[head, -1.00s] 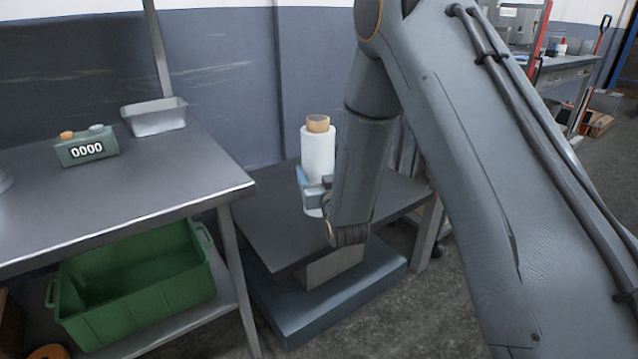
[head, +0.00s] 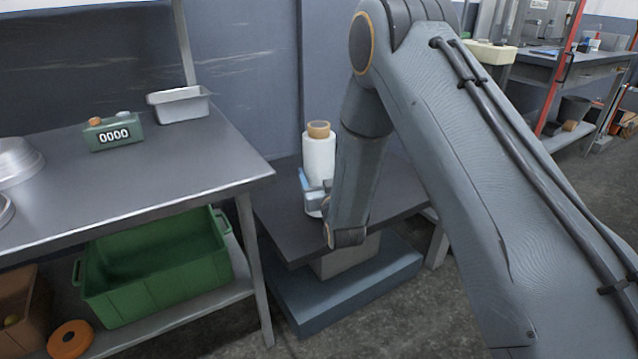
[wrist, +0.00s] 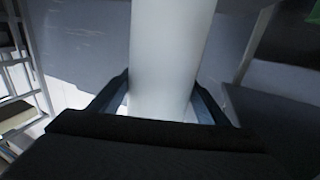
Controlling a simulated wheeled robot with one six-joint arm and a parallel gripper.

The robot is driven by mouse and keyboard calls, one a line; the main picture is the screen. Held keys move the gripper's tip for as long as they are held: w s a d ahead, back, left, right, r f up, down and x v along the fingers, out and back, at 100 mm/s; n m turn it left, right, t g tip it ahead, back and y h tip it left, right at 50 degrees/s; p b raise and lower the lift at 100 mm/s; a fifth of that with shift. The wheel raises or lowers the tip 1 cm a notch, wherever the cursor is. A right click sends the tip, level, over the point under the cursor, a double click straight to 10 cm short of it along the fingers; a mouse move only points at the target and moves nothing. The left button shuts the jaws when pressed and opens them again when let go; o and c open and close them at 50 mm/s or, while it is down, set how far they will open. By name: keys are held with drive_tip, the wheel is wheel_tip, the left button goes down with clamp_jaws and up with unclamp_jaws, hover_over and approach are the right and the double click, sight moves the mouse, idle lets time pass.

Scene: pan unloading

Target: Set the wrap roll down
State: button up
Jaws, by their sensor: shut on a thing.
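The wrap roll (head: 319,160) is a white upright cylinder with a tan core end on top, at the middle of the head view. It is over the small dark table (head: 283,222); whether its base touches the top I cannot tell. My gripper (head: 315,190) is shut on the lower part of the roll, with a finger on its left side. In the wrist view the white roll (wrist: 168,50) stands between both fingers of my gripper (wrist: 163,100). My forearm hides part of the table to the right of the roll.
A steel bench (head: 195,163) stands left, its corner near the small table. It bears a green counter box (head: 113,132) and a metal pan (head: 180,106). A green crate (head: 155,270) and an orange ring (head: 70,339) are on its lower shelf. The small table's front left is clear.

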drive_tip(key=shift+f, duration=1.35)
drive_tip(key=o, duration=1.9)
drive_tip(key=shift+f, duration=0.1)
drive_tip(key=shift+c, duration=0.2)
